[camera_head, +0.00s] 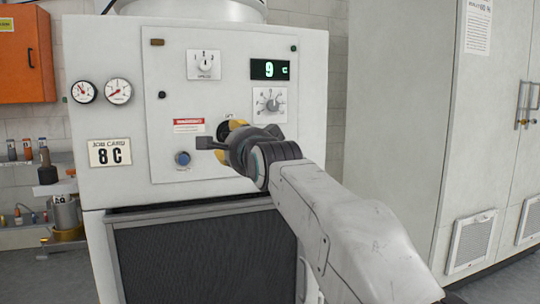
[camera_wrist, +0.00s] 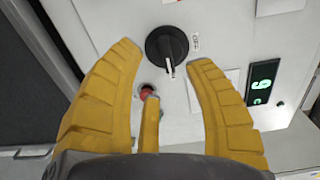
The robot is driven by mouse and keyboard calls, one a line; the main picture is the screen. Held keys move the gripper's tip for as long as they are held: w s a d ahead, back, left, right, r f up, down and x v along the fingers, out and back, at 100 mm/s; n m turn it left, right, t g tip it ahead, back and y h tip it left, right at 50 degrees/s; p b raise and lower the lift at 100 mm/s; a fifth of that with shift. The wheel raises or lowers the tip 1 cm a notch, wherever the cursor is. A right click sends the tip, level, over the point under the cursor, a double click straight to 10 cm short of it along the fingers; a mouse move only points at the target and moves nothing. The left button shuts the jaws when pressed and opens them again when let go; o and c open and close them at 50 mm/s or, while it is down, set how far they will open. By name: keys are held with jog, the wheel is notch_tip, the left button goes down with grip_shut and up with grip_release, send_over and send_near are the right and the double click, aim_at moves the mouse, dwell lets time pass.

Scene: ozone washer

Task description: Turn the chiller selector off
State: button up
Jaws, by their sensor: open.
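A round black rotary selector (camera_wrist: 160,44) with a pale pointer bar sits on the grey panel in the wrist view. A small label is beside it. My gripper (camera_wrist: 164,58) is open, with two yellow fingertips on either side of the selector and a third finger below. The fingers look apart from the knob; the exact gap cannot be told. In the head view my gripper (camera_head: 232,132) is at the panel's lower middle and hides most of the dark selector (camera_head: 222,131). No name is readable on it, so I cannot confirm it is the chiller selector.
Two other dials, an upper one (camera_head: 205,65) and a right one (camera_head: 268,104), sit near the green display (camera_head: 270,69) reading 9 C. A blue button (camera_head: 182,158) is lower left. A tall cabinet (camera_head: 400,110) stands at right.

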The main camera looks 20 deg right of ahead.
jog(key=w+d, duration=0.1)
jog(key=w, duration=0.6)
jog(key=shift+w+d+m, duration=0.2)
jog(key=shift+w+m, duration=0.05)
jog(key=shift+m, duration=0.05)
dwell(0.4)
grip_shut()
dwell(0.4)
